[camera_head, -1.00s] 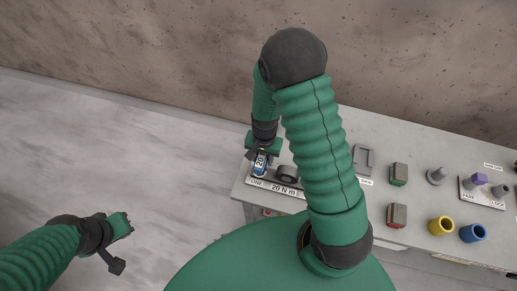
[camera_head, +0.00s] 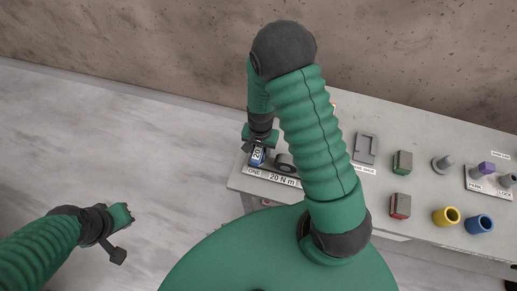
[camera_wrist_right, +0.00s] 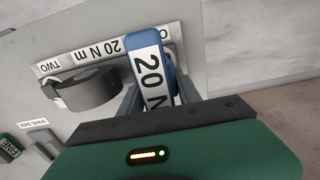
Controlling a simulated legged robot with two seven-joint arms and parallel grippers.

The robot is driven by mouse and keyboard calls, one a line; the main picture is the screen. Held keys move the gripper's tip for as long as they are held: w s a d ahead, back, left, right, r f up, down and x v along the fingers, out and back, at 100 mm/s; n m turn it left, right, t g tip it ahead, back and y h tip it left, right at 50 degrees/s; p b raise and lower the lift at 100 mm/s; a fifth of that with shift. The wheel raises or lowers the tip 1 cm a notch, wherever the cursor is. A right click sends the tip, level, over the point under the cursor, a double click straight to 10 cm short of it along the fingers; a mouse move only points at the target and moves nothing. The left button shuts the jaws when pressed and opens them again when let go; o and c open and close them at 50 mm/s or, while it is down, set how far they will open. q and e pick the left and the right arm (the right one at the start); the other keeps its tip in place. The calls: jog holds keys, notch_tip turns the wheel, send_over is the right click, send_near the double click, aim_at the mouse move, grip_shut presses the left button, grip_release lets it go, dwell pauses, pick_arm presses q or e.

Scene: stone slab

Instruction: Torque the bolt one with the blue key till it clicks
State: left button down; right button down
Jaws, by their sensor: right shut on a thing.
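The blue key (camera_head: 257,156) with a white "20 N m" label stands at the ONE end of a plate marked 20 N m (camera_head: 284,179). My right gripper (camera_head: 259,146) is shut on it, and the wrist view shows the fingers on either side of the blue key (camera_wrist_right: 148,68). Bolt one itself is hidden under the key and gripper. A dark round piece (camera_wrist_right: 82,90) sits beside it at the TWO label. It also shows in the head view (camera_head: 285,163). My left gripper (camera_head: 121,216) hangs away from the bench; its jaws are too small to read.
The grey bench (camera_head: 330,120) also holds a grey bracket (camera_head: 365,148), a green block (camera_head: 402,162), a red block (camera_head: 400,205), a yellow socket (camera_head: 446,217), a blue socket (camera_head: 479,224) and a PARK/LOCK plate (camera_head: 485,186) with a purple-topped post. Bare floor lies left of the bench.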

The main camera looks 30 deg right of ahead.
jog(key=shift+f, duration=0.1)
jog(key=shift+s+a+r, duration=0.15)
jog(key=shift+a+r, duration=0.05)
jog(key=shift+a, duration=0.25)
jog(key=shift+a+r, duration=0.1)
jog(key=shift+a, duration=0.4)
jog(key=shift+d, duration=1.15)
jog(key=shift+a, duration=0.8)
pick_arm(q)
jog(key=shift+a, duration=0.35)
pick_arm(e)
jog(key=shift+d, duration=0.25)
jog(key=shift+f, duration=0.25)
